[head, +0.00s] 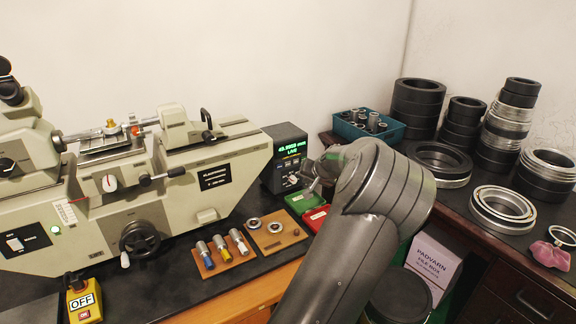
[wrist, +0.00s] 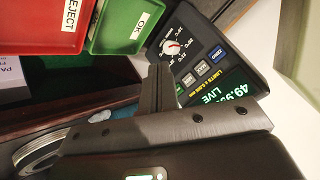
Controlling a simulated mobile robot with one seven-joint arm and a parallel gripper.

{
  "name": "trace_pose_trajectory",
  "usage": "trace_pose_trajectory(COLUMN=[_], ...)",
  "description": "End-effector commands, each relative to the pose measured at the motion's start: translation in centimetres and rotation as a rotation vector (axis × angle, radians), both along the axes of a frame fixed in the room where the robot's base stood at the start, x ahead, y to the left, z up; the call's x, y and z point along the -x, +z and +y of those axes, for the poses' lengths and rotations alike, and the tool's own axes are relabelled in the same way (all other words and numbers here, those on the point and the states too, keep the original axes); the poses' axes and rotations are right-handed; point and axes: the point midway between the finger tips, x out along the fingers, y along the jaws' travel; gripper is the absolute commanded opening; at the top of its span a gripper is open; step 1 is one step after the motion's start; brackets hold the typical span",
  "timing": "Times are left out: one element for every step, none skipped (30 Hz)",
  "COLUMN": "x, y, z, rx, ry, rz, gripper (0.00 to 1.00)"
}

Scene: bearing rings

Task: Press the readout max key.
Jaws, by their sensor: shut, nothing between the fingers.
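The readout (head: 268,170) is a dark box with a green lit display (head: 292,148), standing at the right end of the grey measuring machine. In the wrist view its front face (wrist: 192,52) shows sideways, with the display (wrist: 232,92) reading about 49.9 and LIVE, a round dial (wrist: 171,48) and a row of small keys (wrist: 196,72), one of them blue (wrist: 218,53). The key labels are too small to read surely. My gripper (wrist: 160,68) is shut and empty, its fingertips beside the keys. In the head view my gripper (head: 312,174) is just right of the readout, partly hidden by my arm.
A green OK bin (wrist: 122,27) and a red REJECT bin (wrist: 62,22) stand beside the readout. A wooden board with two rings (head: 275,232) and a board with several gauges (head: 222,252) lie in front. Ring stacks (head: 416,105) and a teal tray (head: 368,128) fill the right bench.

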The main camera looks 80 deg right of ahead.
Motion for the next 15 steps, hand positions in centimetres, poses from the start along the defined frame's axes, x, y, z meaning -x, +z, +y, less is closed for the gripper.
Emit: trace_pose_trajectory(x=[0.0, 0.0, 0.0, 0.0, 0.0, -0.1, -0.1, -0.2, -0.3, -0.4, -0.6, -0.9, -1.2, -1.5, -1.8], y=[0.0, 0.0, 0.0, 0.0, 0.0, 0.0, 0.0, 0.0, 0.1, 0.1, 0.1, 0.1, 0.1, 0.1, 0.1], z=[0.0, 0.0, 0.0, 0.0, 0.0, 0.0, -0.1, -0.1, -0.3, -0.4, -0.6, -0.8, -1.0, -1.3, -1.7], rx=[0.000, 0.000, 0.000, 0.000, 0.000, 0.000, 0.000, 0.000, 0.000, 0.000, 0.001, 0.001, 0.001, 0.001, 0.001], ry=[0.000, 0.000, 0.000, 0.000, -0.001, -0.001, 0.000, 0.000, 0.000, 0.001, 0.001, 0.001, 0.001, 0.003, 0.002], rz=[0.000, 0.000, 0.000, 0.000, 0.001, 0.001, 0.000, 0.000, 0.000, 0.001, 0.000, 0.000, 0.000, -0.001, 0.000], gripper=[0.00, 0.00, 0.00, 0.00, 0.00, 0.00, 0.00, 0.00, 0.00, 0.00, 0.00, 0.00, 0.00, 0.00, 0.00])
